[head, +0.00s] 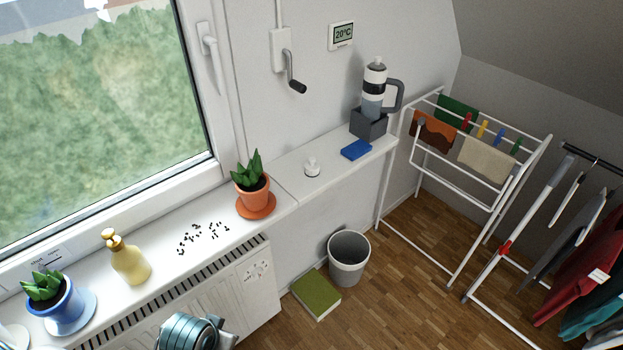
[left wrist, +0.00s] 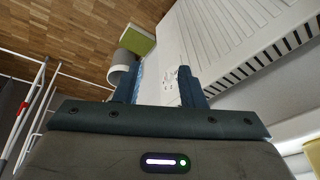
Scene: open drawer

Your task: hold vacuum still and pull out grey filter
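The handheld vacuum (head: 375,88) stands upright in a dark grey holder (head: 368,124) at the far right end of the window ledge. It has a white and black upper body, a blue-grey lower section and a dark grey loop handle on its right. I cannot tell which part is the grey filter. In the left wrist view my left gripper (left wrist: 160,70) is open, with its two dark fingers apart and nothing between them. It is far from the vacuum, which does not show in that view. My right gripper is in neither view.
The ledge also holds a blue sponge-like block (head: 356,150), a small white object (head: 312,167), two potted plants (head: 254,192), dark crumbs (head: 203,236) and a yellow bottle (head: 128,261). A drying rack (head: 465,150) stands right of the vacuum.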

